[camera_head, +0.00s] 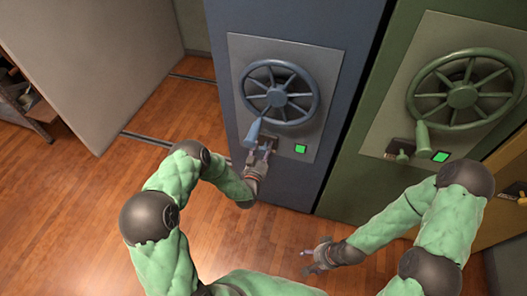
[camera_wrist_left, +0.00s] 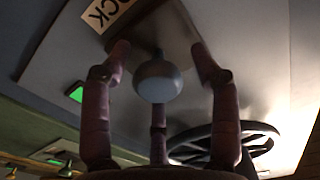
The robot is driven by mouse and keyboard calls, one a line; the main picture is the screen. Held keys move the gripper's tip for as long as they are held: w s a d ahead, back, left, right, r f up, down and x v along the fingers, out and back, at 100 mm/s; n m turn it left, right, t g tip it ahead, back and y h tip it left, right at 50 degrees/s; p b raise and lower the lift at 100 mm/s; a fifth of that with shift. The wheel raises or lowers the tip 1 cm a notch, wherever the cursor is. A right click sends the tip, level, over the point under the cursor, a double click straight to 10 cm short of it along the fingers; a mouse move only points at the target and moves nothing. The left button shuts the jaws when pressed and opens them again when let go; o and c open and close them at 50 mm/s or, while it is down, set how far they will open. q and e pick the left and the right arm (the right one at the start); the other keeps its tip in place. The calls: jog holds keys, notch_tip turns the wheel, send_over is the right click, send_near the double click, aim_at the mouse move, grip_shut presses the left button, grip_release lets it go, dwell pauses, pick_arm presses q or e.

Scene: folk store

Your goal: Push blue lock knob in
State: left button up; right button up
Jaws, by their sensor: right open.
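The blue safe (camera_head: 350,70) has a grey panel with a blue spoked wheel (camera_head: 278,95) and its lock fitting below. In the left wrist view, the round blue-grey lock knob (camera_wrist_left: 158,80) stands out from a plate with a partly visible "LOCK" label (camera_wrist_left: 103,12). My left gripper (camera_head: 264,150) is at the plate, below the wheel's handle (camera_head: 253,131). In the wrist view its fingers (camera_wrist_left: 160,85) are spread around the knob, with gaps at the sides. The head view mostly hides the knob behind this gripper. My right gripper (camera_head: 316,256) is open and empty above the floor.
A lit green square (camera_head: 300,149) is right of the blue lock. The green safe (camera_head: 400,60) stands to the right with its own wheel (camera_head: 462,95), knob (camera_head: 403,155) and green light (camera_head: 440,156). Clear wooden floor (camera_head: 70,200) lies to the left.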

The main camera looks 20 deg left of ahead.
pick_arm(q)
jog(key=shift+s+f, duration=0.1)
jog(key=s, duration=1.2)
jog(key=shift+a, duration=0.15)
dwell(0.6)
jog(key=s+d+f+n+g+h+p, duration=0.2)
jog(key=s+d+f+g+p, duration=0.3)
jog(key=g, duration=0.4)
jog(key=s+d+n+g+h+p, duration=0.1)
jog(key=s+g, duration=0.7)
jog(key=s, duration=0.9)
jog(key=shift+s+d+r+n+g+p, duration=0.15)
jog(key=shift+d+r+n+g+p, duration=0.2)
jog(key=shift+d+n+p, duration=0.5)
